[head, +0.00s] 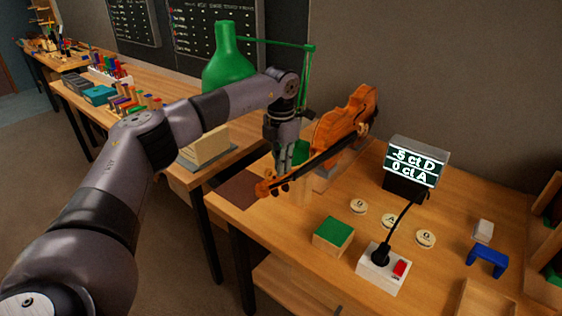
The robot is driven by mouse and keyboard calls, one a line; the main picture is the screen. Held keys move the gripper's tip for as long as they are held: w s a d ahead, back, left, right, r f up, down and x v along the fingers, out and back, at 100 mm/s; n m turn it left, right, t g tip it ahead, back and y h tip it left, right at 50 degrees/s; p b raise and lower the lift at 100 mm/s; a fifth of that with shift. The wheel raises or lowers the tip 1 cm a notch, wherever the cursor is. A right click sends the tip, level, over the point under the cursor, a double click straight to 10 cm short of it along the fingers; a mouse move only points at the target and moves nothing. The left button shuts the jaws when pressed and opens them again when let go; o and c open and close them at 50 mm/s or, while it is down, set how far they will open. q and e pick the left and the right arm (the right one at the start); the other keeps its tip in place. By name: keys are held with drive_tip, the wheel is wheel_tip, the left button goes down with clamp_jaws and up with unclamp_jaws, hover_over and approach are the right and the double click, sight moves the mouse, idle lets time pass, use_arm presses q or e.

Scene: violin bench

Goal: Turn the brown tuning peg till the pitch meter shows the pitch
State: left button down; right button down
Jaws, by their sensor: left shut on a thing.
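The violin (345,122) lies tilted on a stand on the bench, its neck toward the front left and its scroll (263,188) at the near end. Small dark pegs (285,187) show at the pegbox. My left gripper (283,172) reaches down at the pegbox and is shut on a tuning peg; its fingers hide that peg, so I cannot tell its colour. The pitch meter (414,165) stands right of the violin and reads "-5 ct D" above "0 ct A". My right gripper is not in view.

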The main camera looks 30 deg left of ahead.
use_arm(q)
drive_tip(key=c, duration=1.7)
unclamp_jaws()
wheel_tip(320, 180, up, 12)
idle(0.5)
